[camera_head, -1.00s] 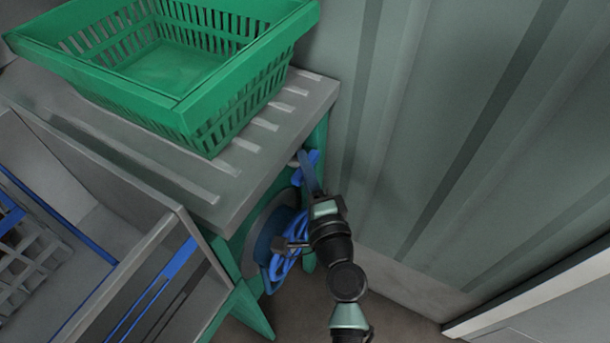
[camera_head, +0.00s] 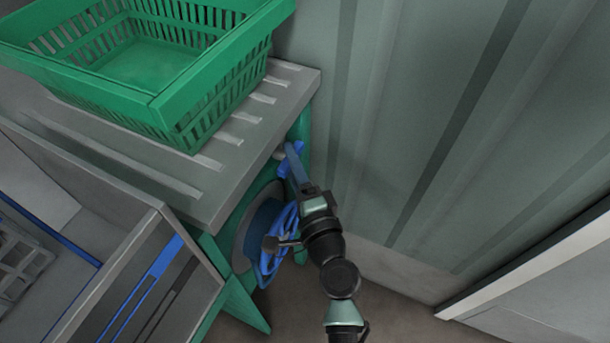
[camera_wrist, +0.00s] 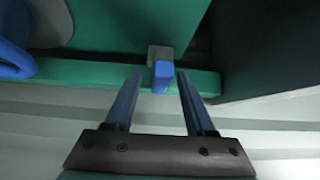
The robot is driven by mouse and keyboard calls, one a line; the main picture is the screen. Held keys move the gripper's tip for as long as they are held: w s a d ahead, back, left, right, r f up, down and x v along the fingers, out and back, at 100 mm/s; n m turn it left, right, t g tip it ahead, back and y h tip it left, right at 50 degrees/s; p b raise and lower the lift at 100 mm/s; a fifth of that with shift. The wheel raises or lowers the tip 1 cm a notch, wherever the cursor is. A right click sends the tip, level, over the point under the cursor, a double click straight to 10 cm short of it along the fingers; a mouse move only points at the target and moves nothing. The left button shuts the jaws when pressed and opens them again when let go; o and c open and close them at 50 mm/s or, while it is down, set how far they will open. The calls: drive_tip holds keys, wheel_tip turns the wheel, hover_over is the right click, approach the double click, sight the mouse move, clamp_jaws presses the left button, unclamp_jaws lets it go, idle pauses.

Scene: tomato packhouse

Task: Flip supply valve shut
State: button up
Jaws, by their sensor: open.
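The supply valve shows in the wrist view as a small blue lever (camera_wrist: 162,76) on a grey mount (camera_wrist: 160,53), against a green frame bar. In the head view a bit of blue at the valve (camera_head: 284,168) shows beside my fingers, under the bench edge; most of it is hidden. My gripper (camera_wrist: 160,84) is open, with one blue finger on each side of the lever's near end and a gap on both sides. I cannot tell how deep the lever sits between the fingertips. In the head view my gripper (camera_head: 292,152) reaches to the bench's end.
A green crate (camera_head: 165,115) stands on the grey bench top (camera_head: 225,190). A reel with a coiled blue hose (camera_head: 275,245) hangs below, close to my wrist. A ribbed wall (camera_head: 450,130) rises to the right. A grey bin (camera_head: 150,260) stands at the left.

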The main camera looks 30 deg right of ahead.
drive_tip(key=s+a+b, duration=0.1)
drive_tip(key=s, duration=1)
drive_tip(key=shift+s+a, duration=0.25)
drive_tip(key=shift+s, duration=0.1)
